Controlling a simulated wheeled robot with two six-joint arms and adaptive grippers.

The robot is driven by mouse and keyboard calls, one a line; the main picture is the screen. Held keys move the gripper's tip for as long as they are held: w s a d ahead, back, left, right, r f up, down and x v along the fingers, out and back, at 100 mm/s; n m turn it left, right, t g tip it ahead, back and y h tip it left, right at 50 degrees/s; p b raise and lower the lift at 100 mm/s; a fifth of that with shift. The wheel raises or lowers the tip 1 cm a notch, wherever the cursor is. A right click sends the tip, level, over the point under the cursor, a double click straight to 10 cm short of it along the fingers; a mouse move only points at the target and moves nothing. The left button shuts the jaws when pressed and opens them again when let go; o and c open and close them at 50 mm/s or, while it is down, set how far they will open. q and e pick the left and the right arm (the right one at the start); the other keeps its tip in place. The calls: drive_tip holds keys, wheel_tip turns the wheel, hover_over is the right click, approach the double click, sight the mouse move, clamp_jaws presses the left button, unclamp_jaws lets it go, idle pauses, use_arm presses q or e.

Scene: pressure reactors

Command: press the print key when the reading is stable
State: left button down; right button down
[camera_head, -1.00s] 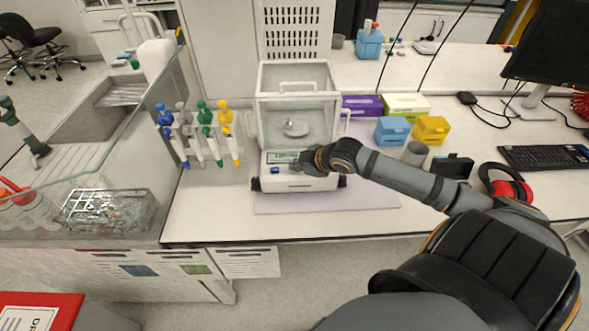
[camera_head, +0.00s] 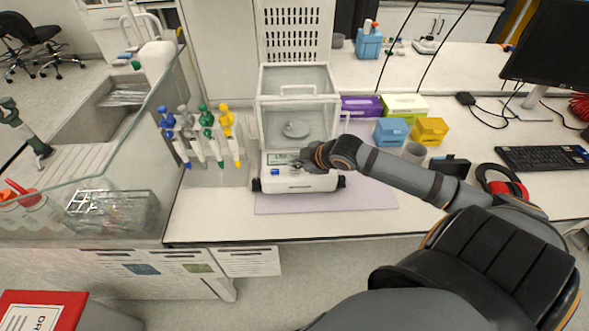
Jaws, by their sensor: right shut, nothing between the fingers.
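The white analytical balance (camera_head: 305,183) stands on a pale lilac mat (camera_head: 370,197) on the bench. Its glass draft shield holds a small light dish (camera_head: 295,130) on the pan. The front panel carries a display (camera_head: 283,158), too small to read, and a blue key (camera_head: 275,171) at its left. My right gripper (camera_head: 299,165) is shut and empty, its fingertips at the front panel, right of the blue key. I cannot tell whether the tips touch the panel. Any key under the fingers is hidden. My left gripper is not in view.
A rack of several coloured pipettes (camera_head: 205,135) stands left of the balance. The bench front is clear.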

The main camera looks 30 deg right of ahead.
sight(297, 172)
wheel_tip(297, 172, up, 5)
drive_tip(key=p, duration=0.4)
drive_tip(key=shift+p, duration=0.3)
drive_tip(key=shift+f, duration=0.1)
